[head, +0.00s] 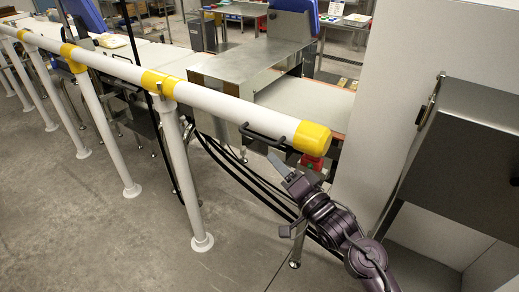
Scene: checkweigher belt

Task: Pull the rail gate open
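The rail gate (225,106) is the near stretch of a white tubular rail, between a yellow collar (160,84) on a post and a yellow end cap (312,138). A dark bar handle (264,135) sits on its side, just left of the end cap. The gate lies in line with the rest of the rail. My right gripper (277,163) is below the handle and the end cap, its grey finger pointing up and left towards the handle. It looks apart from the handle. Its finger gap is not clear from this angle. My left gripper is not in view.
A red piece (312,163) shows under the end cap. A steel cabinet (468,150) and a pale wall panel stand close on the right. Behind the rail are a conveyor with a steel cover (250,70) and hanging black cables. The floor (80,225) at left front is clear.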

